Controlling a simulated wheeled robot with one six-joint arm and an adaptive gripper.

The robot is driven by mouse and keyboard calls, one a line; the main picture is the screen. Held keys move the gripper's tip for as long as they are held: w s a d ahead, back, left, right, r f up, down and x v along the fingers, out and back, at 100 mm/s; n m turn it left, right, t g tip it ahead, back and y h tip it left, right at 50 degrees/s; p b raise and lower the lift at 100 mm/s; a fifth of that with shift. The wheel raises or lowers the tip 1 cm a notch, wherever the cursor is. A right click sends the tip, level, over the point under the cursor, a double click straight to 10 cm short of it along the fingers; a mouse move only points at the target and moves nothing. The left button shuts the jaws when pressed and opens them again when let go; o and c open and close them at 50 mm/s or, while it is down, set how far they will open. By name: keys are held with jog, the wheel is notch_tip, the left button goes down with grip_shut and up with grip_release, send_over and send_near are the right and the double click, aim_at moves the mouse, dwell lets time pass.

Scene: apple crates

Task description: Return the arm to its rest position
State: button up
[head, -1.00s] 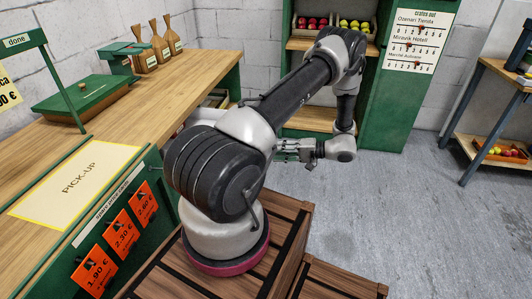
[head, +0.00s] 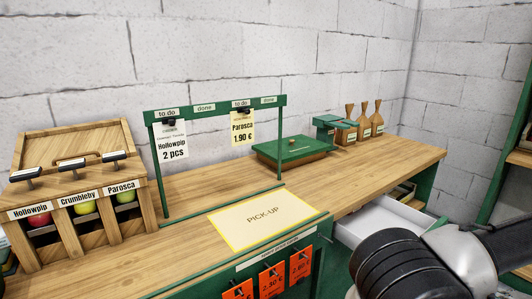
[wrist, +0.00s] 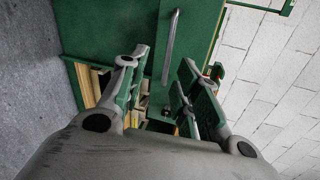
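My gripper (wrist: 160,92) shows in the wrist view with its two fingers well apart and nothing held between them. Beyond the fingers is a green panel (wrist: 138,35) with a long metal handle (wrist: 170,48). In the head view only part of my arm (head: 425,265) shows, at the lower right corner. It is in front of the counter and close to an open white drawer (head: 385,222). My gripper is outside the head view.
The wooden counter (head: 365,180) carries a dispenser box (head: 75,150) with apples, a green order rail (head: 215,108) with two slips, a green-lidded box (head: 292,150) and several paddle-like wooden items (head: 363,125). A PICK-UP mat (head: 262,218) lies at the front.

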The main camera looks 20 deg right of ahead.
jog(key=s+a+m+g+y, duration=0.3)
jog(key=a, duration=0.5)
jog(key=w+a+r+n+g+h, duration=0.1)
jog(key=w+a+r+n+g, duration=0.2)
jog(key=r, duration=0.4)
jog(key=w+a+r+n+g+h, duration=0.1)
jog(key=w+a+r+n+g, duration=0.15)
jog(key=w+r+g, duration=0.4)
jog(key=w+a+r+n+g, duration=0.15)
jog(key=a+r, duration=0.25)
jog(key=r, duration=0.5)
jog(key=w+a+r+n+t+h, duration=0.2)
jog(key=w+a+r+n, duration=0.1)
jog(key=a+r+n, duration=0.3)
jog(key=w+a+r+n+t+h, duration=0.1)
jog(key=w+a+r+n+h, duration=0.2)
jog(key=a+r+n, duration=0.3)
jog(key=a+r, duration=0.4)
jog(key=a, duration=0.4)
jog(key=shift+w+a+n+t, duration=0.2)
jog(key=shift+a+n+t, duration=0.05)
jog(key=shift+n+t, duration=0.15)
